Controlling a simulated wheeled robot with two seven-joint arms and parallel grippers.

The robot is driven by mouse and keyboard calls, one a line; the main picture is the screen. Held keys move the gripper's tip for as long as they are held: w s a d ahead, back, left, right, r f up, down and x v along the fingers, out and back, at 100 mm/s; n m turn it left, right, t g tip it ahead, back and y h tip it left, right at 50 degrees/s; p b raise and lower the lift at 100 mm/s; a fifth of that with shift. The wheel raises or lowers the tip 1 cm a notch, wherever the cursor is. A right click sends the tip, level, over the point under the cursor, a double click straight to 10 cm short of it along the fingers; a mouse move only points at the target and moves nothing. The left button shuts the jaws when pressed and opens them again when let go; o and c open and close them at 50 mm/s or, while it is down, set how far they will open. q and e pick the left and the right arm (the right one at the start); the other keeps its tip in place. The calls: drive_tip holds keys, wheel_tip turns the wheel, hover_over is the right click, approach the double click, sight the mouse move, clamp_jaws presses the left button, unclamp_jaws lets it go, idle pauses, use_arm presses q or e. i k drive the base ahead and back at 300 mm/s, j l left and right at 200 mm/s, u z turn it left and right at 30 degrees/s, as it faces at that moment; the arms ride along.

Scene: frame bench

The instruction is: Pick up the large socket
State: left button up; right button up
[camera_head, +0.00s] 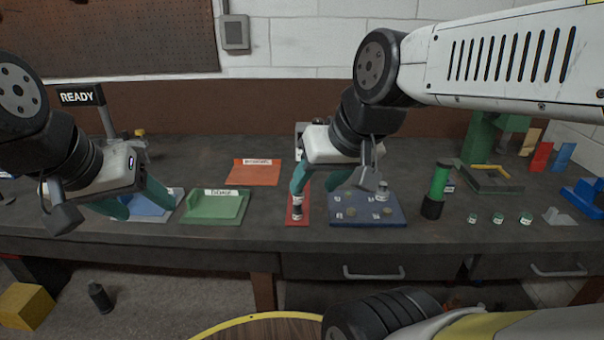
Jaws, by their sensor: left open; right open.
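A silvery socket-like piece (382,191) with a pale label stands upright on the right part of the blue mat (350,222). A small dark cylinder with a pale band (297,208) stands on the red mat (304,219). I cannot tell which of them is the large socket. My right gripper (318,187) is open over the red mat and the blue mat's left edge. Its left finger overlaps the top of the dark cylinder in the picture; contact is unclear. My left gripper (138,203) is open and empty above a light-blue tray (152,213) at the left.
A green tray (215,208) and an orange tray (254,174) lie between the grippers. A green-and-black cylinder (437,190) stands right of the blue mat. Several small labelled pieces (498,218) stand further right. A dark bottle-shaped object (100,297) is on the floor.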

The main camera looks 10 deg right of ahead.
sight(383, 194)
drive_tip(key=z, duration=1.25)
drive_tip(key=i+l+u, duration=0.1)
drive_tip(key=u, duration=0.25)
drive_tip(key=i+l+u, duration=0.3)
drive_tip(key=j, duration=0.1)
